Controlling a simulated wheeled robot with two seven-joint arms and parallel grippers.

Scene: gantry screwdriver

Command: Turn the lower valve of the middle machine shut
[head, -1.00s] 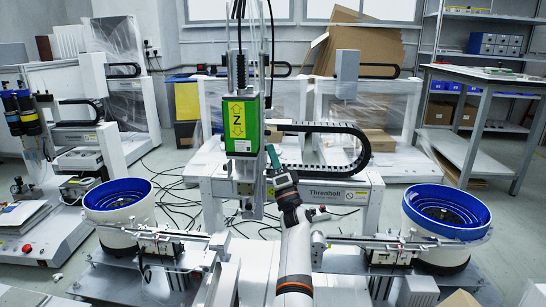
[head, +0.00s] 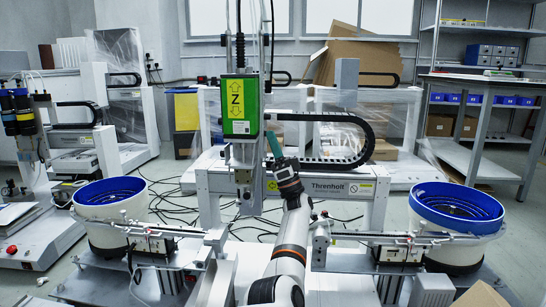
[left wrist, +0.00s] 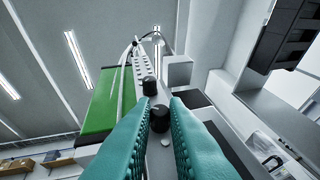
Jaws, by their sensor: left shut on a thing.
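The middle machine has a green Z-axis box (head: 239,106) on a gantry. In the left wrist view, the green box (left wrist: 108,100) is beside a light grey plate carrying two black knobs. The upper valve knob (left wrist: 149,86) stands clear beyond my fingertips. The lower valve knob (left wrist: 160,118) sits between the two teal fingers of my left gripper (left wrist: 159,112), which are shut on it. In the head view, my left gripper (head: 274,146) is against the right side of the machine's head, below the green box. I cannot make out the knobs there. My right gripper is not in view.
A cable chain (head: 345,140) curves to the right of my left gripper. Blue-rimmed bowl feeders stand at the left (head: 112,212) and right (head: 458,222). The Threnholt crossbeam (head: 330,186) lies behind my wrist. Loose cables hang above the green box.

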